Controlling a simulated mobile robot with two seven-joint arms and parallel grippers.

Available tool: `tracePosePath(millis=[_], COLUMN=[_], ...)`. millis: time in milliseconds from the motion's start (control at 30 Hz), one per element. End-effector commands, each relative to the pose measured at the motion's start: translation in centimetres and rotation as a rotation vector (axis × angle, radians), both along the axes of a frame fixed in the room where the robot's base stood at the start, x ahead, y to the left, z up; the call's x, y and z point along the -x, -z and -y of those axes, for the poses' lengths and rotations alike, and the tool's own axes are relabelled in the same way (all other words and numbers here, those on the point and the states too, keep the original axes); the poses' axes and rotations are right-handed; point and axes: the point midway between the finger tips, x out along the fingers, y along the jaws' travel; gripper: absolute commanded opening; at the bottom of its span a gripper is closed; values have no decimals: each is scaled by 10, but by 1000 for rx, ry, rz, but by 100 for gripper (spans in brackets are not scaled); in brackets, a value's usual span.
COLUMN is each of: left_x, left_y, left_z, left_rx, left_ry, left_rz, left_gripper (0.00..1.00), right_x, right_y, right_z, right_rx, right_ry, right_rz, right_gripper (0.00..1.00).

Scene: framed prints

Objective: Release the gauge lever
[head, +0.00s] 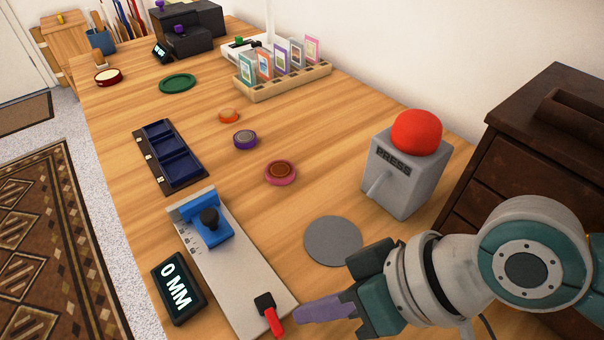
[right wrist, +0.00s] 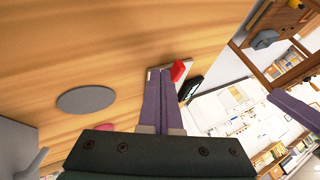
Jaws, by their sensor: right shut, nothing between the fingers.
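The gauge is a long grey plate (head: 222,268) lying at the table's near left. A blue slider with a black knob (head: 208,222) sits on its far part, beside the scale marks. The red gauge lever (head: 273,321) is on a black mount near the plate's near end; its red part also shows in the right wrist view (right wrist: 181,70). A black display (head: 178,286) beside the plate reads "0 MM". My right gripper (head: 302,314) is shut and empty, its purple fingertips just right of the lever. I cannot tell whether they touch it. My left gripper is not identifiable in view.
A grey box with a red PRESS button (head: 415,135) stands at the right, near a dark drawer cabinet (head: 530,130). A flat grey disc (head: 333,241) lies near my right gripper. A dark blue tray (head: 180,168), small discs and a card rack (head: 285,85) are farther back.

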Motion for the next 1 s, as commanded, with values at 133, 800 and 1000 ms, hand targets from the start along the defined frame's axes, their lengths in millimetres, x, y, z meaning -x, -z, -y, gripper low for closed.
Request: tracePosePath(millis=[133,800,1000], left_x=[0,-1,-1], left_y=[-4,-14,-17], left_z=[0,0,0], left_rx=[0,0,2], left_ry=[0,0,-1], left_rz=[1,3,3], left_gripper=[50,50,50], right_x=[5,7,7], right_y=[-1,-2,-1], right_z=[-10,-11,-11], right_rx=[0,0,0], right_ry=[0,47,75], right_rz=[0,-2,-2], right_gripper=[0,0,0])
